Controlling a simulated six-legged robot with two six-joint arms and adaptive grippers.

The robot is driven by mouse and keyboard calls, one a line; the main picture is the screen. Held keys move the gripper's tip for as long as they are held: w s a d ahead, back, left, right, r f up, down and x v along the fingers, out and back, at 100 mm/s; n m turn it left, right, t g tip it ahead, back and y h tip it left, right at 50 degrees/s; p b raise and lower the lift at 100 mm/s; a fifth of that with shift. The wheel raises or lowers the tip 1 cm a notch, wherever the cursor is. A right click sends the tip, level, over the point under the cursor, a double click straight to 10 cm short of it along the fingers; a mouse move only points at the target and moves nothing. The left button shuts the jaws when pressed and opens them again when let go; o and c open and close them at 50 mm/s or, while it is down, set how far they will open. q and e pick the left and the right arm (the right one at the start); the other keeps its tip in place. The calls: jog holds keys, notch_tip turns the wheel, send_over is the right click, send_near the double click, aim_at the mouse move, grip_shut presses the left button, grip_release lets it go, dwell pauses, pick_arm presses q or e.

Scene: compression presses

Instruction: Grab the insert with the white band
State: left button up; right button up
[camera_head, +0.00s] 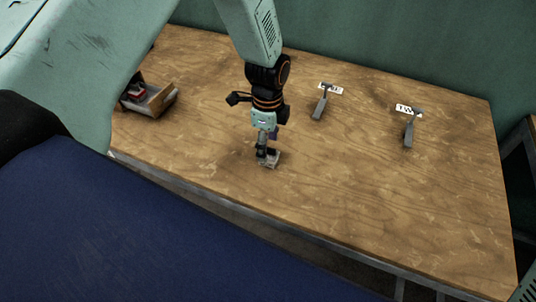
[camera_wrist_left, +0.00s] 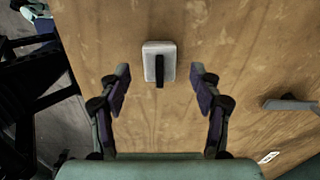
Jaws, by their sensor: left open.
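A small pale grey-white block (camera_wrist_left: 159,47) with a dark upright bar lies on the wooden table, ahead of and between my left fingertips in the left wrist view. In the head view, the block (camera_head: 271,160) shows partly behind my left gripper (camera_head: 266,153). My left gripper (camera_wrist_left: 160,84) is open, with a gap on both sides of the block, and holds nothing. I cannot make out a clear white band on the block. My right gripper is not in view.
Two grey lever-like pieces, one nearer the middle (camera_head: 320,106) and one at the right (camera_head: 409,132), lie beside white labels. An open cardboard box (camera_head: 166,101) with dark and red items stands at the left. The front right of the wooden table (camera_head: 350,200) is clear.

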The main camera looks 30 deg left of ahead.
aim_at(268, 153)
pick_arm(q)
jog(key=f, duration=0.3)
jog(key=shift+d+f, duration=0.15)
jog(key=shift+d, duration=0.2)
jog(key=shift+a, duration=0.25)
jog(key=shift+c, duration=0.8)
jog(key=shift+d, duration=0.2)
jog(key=c, duration=0.6)
jog(key=shift+a, duration=0.2)
grip_shut()
jog(key=shift+d, duration=0.1)
